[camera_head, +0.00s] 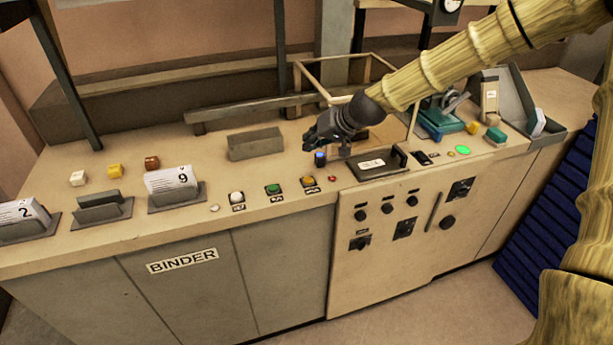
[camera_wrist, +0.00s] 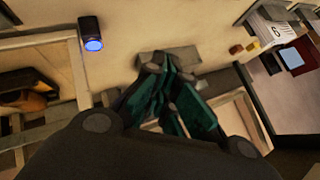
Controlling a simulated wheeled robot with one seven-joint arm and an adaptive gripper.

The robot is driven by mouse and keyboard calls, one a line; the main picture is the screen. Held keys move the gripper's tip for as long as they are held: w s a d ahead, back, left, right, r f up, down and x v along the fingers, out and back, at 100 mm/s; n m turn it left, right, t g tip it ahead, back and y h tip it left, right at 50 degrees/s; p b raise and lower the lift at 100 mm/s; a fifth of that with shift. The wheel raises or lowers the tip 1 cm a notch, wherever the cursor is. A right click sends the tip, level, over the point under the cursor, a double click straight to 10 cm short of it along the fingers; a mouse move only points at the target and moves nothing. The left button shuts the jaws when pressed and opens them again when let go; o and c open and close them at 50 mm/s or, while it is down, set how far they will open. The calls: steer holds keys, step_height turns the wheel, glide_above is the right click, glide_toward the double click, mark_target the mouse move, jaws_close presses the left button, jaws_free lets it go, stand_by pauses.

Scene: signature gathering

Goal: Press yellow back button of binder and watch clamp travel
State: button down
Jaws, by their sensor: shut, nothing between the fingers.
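The binder is a long beige bench with a "BINDER" label (camera_head: 183,261) on its grey front. Near its front edge is a row of buttons: white (camera_head: 236,197), green (camera_head: 273,190) and yellow-orange (camera_head: 307,181). A grey block (camera_head: 255,143) lies behind them; I cannot tell whether it is the clamp. My gripper (camera_head: 312,140) is shut and empty above the bench, behind the yellow button and apart from it. In the wrist view its dark green fingers (camera_wrist: 165,75) are together, with the grey block partly hidden beyond them. The yellow button does not show clearly there.
A dark cylinder with a blue top (camera_head: 320,158) stands close below my gripper; it also shows in the wrist view (camera_wrist: 92,40). Paper holders (camera_head: 176,190) and small cubes (camera_head: 115,170) stand at left. A framed fixture (camera_head: 340,68) and teal device (camera_head: 437,120) are at right.

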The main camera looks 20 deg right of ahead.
mark_target(310, 177)
steer(key=shift+f, duration=0.15)
steer(key=shift+f+b, duration=2.85)
steer(key=shift+f, duration=1.5)
steer(key=shift+f, duration=0.1)
steer(key=shift+f+b, duration=0.3)
steer(key=shift+b, duration=0.05)
